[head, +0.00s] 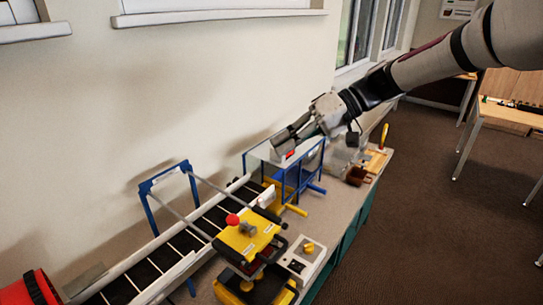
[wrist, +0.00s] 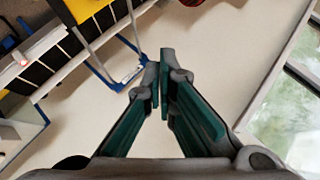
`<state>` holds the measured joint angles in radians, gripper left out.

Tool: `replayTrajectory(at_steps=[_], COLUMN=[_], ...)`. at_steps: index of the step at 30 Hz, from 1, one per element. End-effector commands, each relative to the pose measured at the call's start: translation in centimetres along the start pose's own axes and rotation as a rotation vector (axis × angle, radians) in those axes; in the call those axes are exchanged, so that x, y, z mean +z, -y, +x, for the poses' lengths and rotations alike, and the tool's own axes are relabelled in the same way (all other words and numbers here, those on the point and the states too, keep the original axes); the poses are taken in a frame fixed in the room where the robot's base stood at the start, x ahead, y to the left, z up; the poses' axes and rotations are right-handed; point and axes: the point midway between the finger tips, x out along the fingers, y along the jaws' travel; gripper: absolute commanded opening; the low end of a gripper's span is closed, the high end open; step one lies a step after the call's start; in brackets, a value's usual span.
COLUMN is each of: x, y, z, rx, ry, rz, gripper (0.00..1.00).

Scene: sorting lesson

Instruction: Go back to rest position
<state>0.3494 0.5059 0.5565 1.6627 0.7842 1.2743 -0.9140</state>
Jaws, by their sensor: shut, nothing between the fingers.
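My gripper (head: 283,138) hangs at the end of my arm, which reaches in from the upper right of the head view. It is above the far end of the bench, over or beside a clear-topped stand with blue legs (head: 291,183). In the wrist view my gripper (wrist: 160,85) shows its two fingers with the tips together and nothing between them. The cream wall (wrist: 190,32) fills most of the background there.
A conveyor (head: 148,257) with a blue frame (head: 148,193) runs along the wall. A yellow machine (head: 245,243) and a grey box with a yellow knob (head: 304,252) stand beside it. A brown container (head: 356,176) is farther along.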

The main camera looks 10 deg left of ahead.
Motion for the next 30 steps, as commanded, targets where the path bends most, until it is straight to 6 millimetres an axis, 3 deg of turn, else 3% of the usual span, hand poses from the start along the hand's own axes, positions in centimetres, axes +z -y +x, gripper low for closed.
replayTrajectory(at_steps=[17,23,30], x=[0.5,4.7,11.4], y=[0.5,1.9,3.8], z=[-0.7,-1.3,-4.3], rx=[0.031,0.246,0.576], ry=[0.014,0.095,0.116], rz=[0.009,0.086,0.205], gripper=[0.00,0.00,0.00])
